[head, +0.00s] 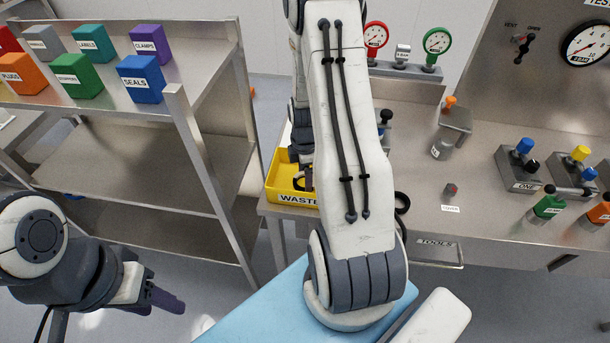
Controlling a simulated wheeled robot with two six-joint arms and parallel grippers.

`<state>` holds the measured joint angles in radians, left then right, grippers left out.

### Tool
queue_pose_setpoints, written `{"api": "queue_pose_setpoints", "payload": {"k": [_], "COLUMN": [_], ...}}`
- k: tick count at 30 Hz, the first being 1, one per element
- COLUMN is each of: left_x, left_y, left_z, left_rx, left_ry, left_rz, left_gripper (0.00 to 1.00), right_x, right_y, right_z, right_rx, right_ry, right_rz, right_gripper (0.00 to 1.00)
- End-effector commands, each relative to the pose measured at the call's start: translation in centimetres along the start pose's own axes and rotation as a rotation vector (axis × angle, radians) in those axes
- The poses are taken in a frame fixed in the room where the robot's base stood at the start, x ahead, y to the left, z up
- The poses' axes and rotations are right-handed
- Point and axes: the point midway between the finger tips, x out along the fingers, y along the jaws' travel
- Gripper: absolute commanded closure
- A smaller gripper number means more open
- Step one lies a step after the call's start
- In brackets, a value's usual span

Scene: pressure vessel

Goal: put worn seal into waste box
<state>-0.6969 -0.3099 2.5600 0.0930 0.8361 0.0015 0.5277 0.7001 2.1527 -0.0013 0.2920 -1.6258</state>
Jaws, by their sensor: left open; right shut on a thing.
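The yellow waste box (272,184), labelled WASTE, stands at the left front corner of the bench. My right arm crosses in front of it and hides its right part. My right gripper (304,174) is low over or inside the box, mostly hidden behind my own arm. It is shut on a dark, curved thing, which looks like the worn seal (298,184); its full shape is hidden. My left gripper (168,299) is open and empty, low at the left, away from the bench.
A black ring (402,202) lies on the bench beside my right arm. A metal shelf (130,160) with labelled coloured boxes stands at the left. Gauges (437,42), valve blocks (518,165) and a small grey cylinder (443,147) stand farther right on the bench.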

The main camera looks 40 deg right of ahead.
Motion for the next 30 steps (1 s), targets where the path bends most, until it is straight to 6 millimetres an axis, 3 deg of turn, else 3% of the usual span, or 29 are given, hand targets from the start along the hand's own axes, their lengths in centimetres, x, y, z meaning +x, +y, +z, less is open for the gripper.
{"api": "queue_pose_setpoints", "payload": {"k": [5,6,17,23,30], "left_x": [0.4,0.2,0.1,0.8,1.6], "left_y": [0.0,0.0,0.0,-0.1,-0.1], "left_z": [0.0,0.0,0.0,0.1,0.1], "left_rx": [0.0,0.0,0.0,0.0,0.001], "left_ry": [0.0,0.0,0.0,0.0,0.0], "left_rz": [0.0,0.0,0.0,0.0,0.0], "left_gripper": [0.5,0.5,0.5,0.5,0.5], "right_x": [0.4,0.3,-0.4,-3.5,-8.7], "right_y": [0.0,0.0,0.1,0.2,0.2], "right_z": [0.0,0.0,0.0,0.0,0.0], "right_rx": [0.0,0.0,0.0,0.0,0.0], "right_ry": [0.0,0.0,0.0,0.0,0.0], "right_rz": [0.0,0.0,0.002,0.007,0.008], "right_gripper": [0.7,0.01,0.0,0.0,0.0]}}
